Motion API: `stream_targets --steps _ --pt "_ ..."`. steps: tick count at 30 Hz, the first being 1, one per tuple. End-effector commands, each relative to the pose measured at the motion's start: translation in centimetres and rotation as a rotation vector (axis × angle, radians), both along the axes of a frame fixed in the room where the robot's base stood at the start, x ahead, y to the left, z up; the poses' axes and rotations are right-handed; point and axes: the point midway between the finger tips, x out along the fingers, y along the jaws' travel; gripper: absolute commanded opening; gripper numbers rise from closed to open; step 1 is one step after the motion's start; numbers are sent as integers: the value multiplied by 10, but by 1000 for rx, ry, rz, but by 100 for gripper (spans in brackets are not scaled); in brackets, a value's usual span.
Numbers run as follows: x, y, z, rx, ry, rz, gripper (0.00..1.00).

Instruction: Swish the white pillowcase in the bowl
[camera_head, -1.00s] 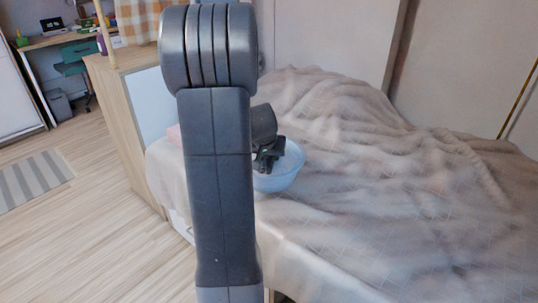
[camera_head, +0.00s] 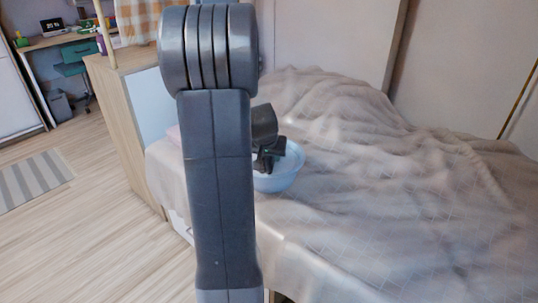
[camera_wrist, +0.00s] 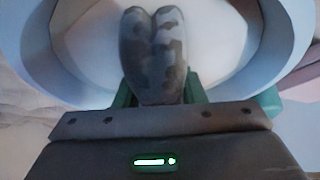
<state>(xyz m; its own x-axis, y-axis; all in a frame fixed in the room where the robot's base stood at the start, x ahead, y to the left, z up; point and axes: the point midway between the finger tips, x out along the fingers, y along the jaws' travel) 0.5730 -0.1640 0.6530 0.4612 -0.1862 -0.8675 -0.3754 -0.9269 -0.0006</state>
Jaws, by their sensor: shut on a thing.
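The pale blue bowl (camera_head: 284,179) stands on the bed's near left part, partly hidden behind my arm. My gripper (camera_head: 264,166) points down into it. In the wrist view, the bowl's wall (camera_wrist: 38,45) curves around the gripper's fingers (camera_wrist: 153,16), which lie close together. A white mass, the pillowcase (camera_wrist: 205,35), lies in the bowl beneath and around the fingertips. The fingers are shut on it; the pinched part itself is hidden. The pillowcase cannot be made out in the head view.
The bed (camera_head: 390,220) has a rumpled beige cover, raised toward the back. Open floor (camera_head: 95,235) with a striped rug (camera_head: 35,180) is at the left.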

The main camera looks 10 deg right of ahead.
Motion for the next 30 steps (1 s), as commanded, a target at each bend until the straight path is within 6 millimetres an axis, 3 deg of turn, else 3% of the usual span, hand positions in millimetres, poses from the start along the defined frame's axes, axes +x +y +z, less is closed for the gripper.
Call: stream_targets --steps 9,18,30 --pt "9 6 0 -1 1 0 25" --pt "-9 -7 0 0 0 -1 25" --pt "0 0 0 0 0 1 25"
